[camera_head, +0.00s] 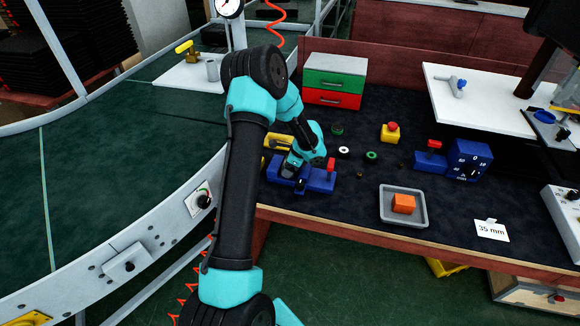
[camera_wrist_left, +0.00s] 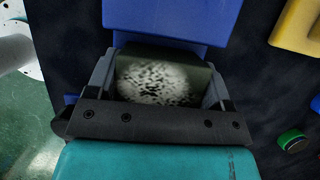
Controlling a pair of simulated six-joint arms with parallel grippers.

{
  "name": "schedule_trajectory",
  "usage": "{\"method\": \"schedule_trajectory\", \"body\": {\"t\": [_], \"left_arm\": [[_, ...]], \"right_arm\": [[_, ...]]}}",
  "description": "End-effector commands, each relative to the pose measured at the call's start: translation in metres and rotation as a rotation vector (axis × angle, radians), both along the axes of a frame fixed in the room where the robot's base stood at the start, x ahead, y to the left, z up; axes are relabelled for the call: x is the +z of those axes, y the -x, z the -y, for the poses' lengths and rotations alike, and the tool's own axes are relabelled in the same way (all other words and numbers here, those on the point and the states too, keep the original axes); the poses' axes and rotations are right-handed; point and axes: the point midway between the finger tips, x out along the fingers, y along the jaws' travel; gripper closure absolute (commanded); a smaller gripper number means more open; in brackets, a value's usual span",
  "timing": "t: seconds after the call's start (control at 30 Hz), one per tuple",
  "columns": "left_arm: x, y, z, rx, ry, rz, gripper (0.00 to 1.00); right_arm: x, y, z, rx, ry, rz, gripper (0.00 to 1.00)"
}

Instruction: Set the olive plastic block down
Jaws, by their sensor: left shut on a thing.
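My left gripper (camera_head: 290,184) is low over the left part of the bench, at a blue fixture (camera_head: 320,179) with a red knob. In the left wrist view the gripper (camera_wrist_left: 158,78) is shut on the olive plastic block (camera_wrist_left: 188,56), one finger on each side. The block looks dark olive, with a pale speckled patch on the face towards the camera. The blue fixture (camera_wrist_left: 172,22) lies just beyond the block; I cannot tell whether they touch. In the head view the gripper hides the block. My right gripper is not in view.
A yellow part (camera_head: 280,140) lies behind the gripper. A green and red drawer box (camera_head: 334,80) stands at the back. A grey tray (camera_head: 388,215) holds an orange block (camera_head: 403,203). Small round parts lie between. The curved conveyor (camera_head: 100,170) is left.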

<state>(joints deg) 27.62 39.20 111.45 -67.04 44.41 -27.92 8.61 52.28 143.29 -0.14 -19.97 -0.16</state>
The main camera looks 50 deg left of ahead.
Motion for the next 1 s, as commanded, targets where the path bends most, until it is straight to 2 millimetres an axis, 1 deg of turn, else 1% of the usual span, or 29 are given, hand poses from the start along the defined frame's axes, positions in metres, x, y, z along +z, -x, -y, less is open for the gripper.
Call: {"method": "schedule_trajectory", "body": {"t": [0.17,0.2,0.43,0.77,0.87,1.0], "left_arm": [[-0.003,0.0,0.0,-0.001,0.0,0.0,0.56],[-0.003,0.0,0.0,-0.001,0.0,0.0,0.23],[-0.002,0.0,0.0,-0.001,0.0,0.0,0.01],[0.0,0.0,0.0,0.0,0.0,0.001,0.0],[0.006,-0.002,0.002,-0.001,-0.001,0.002,0.0],[0.023,-0.006,0.008,-0.002,-0.003,0.002,0.0]], "right_arm": [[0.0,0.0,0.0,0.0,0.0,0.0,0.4],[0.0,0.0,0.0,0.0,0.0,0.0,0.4],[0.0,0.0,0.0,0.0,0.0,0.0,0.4],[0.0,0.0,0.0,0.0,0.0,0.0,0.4],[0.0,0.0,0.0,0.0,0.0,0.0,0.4],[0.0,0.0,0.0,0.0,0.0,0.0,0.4]]}}
